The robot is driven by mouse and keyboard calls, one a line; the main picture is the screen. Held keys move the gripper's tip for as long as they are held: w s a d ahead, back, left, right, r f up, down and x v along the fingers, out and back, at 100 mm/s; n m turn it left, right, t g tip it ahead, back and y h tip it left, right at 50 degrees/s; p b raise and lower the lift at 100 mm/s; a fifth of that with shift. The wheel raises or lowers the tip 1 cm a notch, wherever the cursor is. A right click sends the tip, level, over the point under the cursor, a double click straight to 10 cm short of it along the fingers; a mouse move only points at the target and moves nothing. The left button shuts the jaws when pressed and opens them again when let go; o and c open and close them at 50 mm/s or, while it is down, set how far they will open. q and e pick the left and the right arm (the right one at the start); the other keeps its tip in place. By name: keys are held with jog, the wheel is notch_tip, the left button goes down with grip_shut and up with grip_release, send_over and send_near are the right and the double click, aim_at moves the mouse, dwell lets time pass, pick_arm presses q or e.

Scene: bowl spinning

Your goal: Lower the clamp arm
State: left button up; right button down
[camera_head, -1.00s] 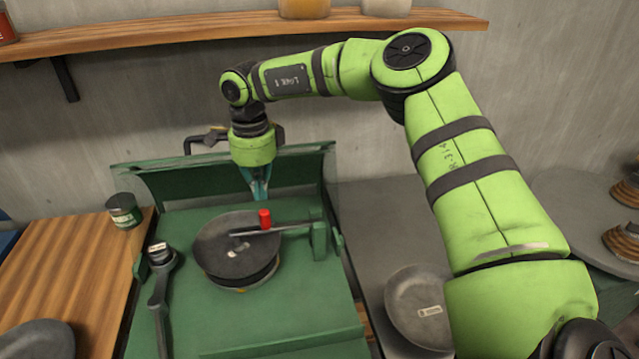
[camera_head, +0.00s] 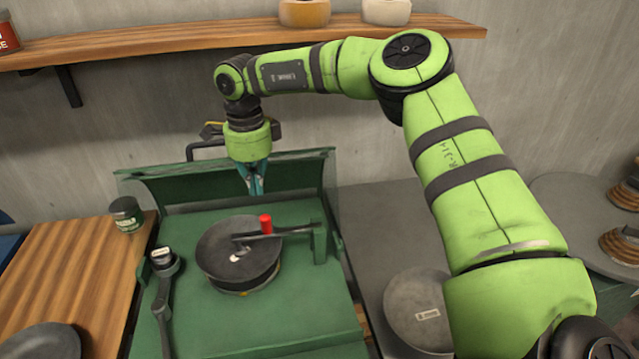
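The clamp arm (camera_head: 290,231) is a dark bar with a red knob (camera_head: 266,224). It runs left from a green post (camera_head: 319,243) and reaches over a dark round plate (camera_head: 224,262) on the green machine (camera_head: 235,316). I cannot tell whether its tip touches the plate. My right gripper (camera_head: 255,190) points down behind and above the red knob, apart from it, with nothing visible in it. Its teal fingers are close together, and I cannot tell whether they are fully shut. My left gripper is not in view.
A dark lever (camera_head: 163,290) stands at the machine's left side. A green jar (camera_head: 126,215) sits on the wooden board at left. A raised green panel (camera_head: 200,182) and a wall shelf (camera_head: 200,36) are behind. A grey plate (camera_head: 417,308) lies at right.

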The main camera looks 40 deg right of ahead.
notch_tip(320, 180, up, 8)
jog(key=p, duration=0.5)
jog(key=shift+r+p, duration=0.15)
jog(key=shift+p, duration=0.25)
